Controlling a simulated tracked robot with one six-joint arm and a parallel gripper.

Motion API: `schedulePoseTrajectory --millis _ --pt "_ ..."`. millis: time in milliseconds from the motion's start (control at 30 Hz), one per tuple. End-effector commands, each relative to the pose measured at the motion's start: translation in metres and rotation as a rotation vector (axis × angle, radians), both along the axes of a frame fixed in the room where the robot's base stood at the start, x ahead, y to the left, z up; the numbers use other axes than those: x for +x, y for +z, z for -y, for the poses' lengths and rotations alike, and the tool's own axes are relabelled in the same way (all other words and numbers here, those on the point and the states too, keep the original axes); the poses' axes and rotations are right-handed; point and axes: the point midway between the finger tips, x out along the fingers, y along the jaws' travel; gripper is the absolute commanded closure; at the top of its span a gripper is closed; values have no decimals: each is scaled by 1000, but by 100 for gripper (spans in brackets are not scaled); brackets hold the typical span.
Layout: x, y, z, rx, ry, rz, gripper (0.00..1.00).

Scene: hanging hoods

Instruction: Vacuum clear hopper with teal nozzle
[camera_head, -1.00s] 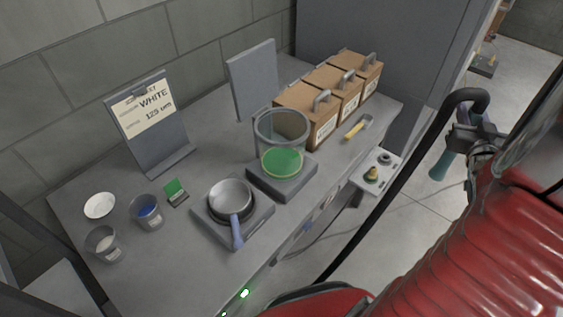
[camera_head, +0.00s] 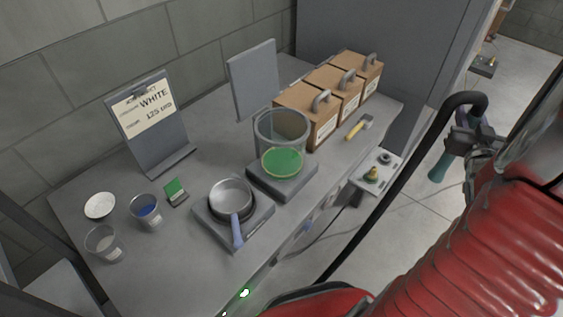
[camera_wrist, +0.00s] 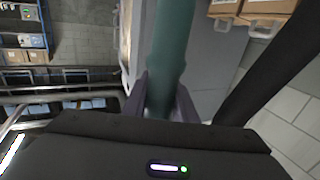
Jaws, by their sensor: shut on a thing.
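The clear hopper (camera_head: 282,128) stands on a grey square base on the bench, with a green disc or layer of green material (camera_head: 282,161) at its bottom. The teal nozzle (camera_head: 438,170) hangs at the end of a black hose, right of the bench and above the floor. My gripper (camera_head: 462,138) is shut on it, well apart from the hopper. In the wrist view the teal nozzle (camera_wrist: 172,45) runs between the two dark fingers of my gripper (camera_wrist: 163,92). The nozzle's tip is not clear there.
Three brown boxes with handles (camera_head: 333,92) stand behind the hopper. A pan with a blue handle (camera_head: 231,197) is in front-left of it. A yellow-handled scraper (camera_head: 357,127), cups and a WHITE sign (camera_head: 148,108) are on the bench. The black hose (camera_head: 390,205) crosses beside the bench edge.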

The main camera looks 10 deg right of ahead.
Motion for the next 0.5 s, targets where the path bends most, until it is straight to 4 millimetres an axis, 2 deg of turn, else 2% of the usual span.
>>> schedulePoseTrajectory --millis 500 --pt "0 -4 0 -1 -1 1 100"
